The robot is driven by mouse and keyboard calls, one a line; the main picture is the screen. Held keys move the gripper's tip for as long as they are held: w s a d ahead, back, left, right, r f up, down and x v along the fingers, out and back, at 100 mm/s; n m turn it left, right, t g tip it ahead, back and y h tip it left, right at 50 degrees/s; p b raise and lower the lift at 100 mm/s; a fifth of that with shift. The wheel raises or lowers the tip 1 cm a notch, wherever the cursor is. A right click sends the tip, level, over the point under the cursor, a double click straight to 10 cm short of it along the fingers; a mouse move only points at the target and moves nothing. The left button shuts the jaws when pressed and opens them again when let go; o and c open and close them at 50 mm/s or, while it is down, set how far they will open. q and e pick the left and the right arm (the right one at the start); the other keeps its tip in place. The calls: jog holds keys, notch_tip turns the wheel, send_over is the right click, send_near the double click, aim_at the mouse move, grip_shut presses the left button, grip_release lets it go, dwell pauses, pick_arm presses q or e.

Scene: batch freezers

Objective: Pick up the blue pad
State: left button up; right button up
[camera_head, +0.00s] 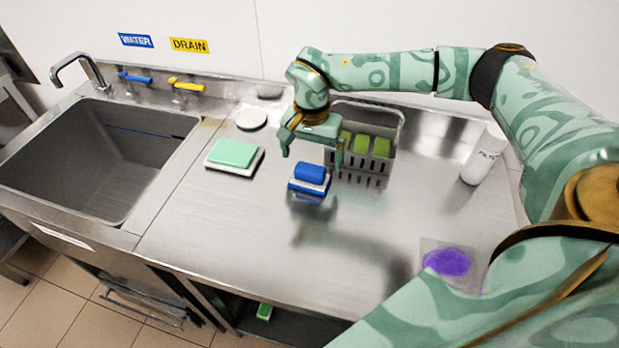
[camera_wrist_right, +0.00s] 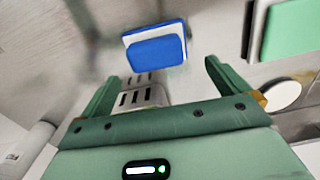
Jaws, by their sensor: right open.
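The blue pad (camera_head: 310,173) rests on a white and blue base on the steel counter, near the middle of the head view. In the right wrist view the blue pad (camera_wrist_right: 155,51) lies beyond the fingertips, a little left of centre between them. My right gripper (camera_head: 312,158) is open and empty, above and just behind the pad, apart from it. In the wrist view both fingers of the right gripper (camera_wrist_right: 158,75) are spread wide. My left gripper does not show.
A grey caddy (camera_head: 375,165) with green pads stands close behind and right. A green pad (camera_head: 232,153) on a white base lies left. A white bottle (camera_head: 484,155) stands right, a purple patch (camera_head: 447,262) lies front right. A sink (camera_head: 90,160) is far left.

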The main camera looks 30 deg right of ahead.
aim_at(312, 164)
jog(key=f, duration=0.1)
jog(key=f+b, duration=0.1)
jog(key=f, duration=0.3)
jog(key=shift+s+a+f, duration=0.1)
jog(key=shift+s+f, duration=0.05)
jog(key=shift+s, duration=0.1)
jog(key=c, duration=0.9)
jog(key=shift+r, duration=0.2)
jog(key=shift+c, duration=0.2)
jog(key=shift+r, duration=0.25)
notch_tip(312, 164, up, 3)
jog(key=shift+w+f+p, duration=0.1)
jog(key=shift+f+p, duration=0.1)
jog(key=shift+p, duration=0.2)
jog(key=s+d+r+p, duration=0.3)
jog(key=s+r, duration=0.6)
jog(key=s, duration=0.4)
jog(key=shift+s+r, duration=0.35)
jog(key=shift+s, duration=0.05)
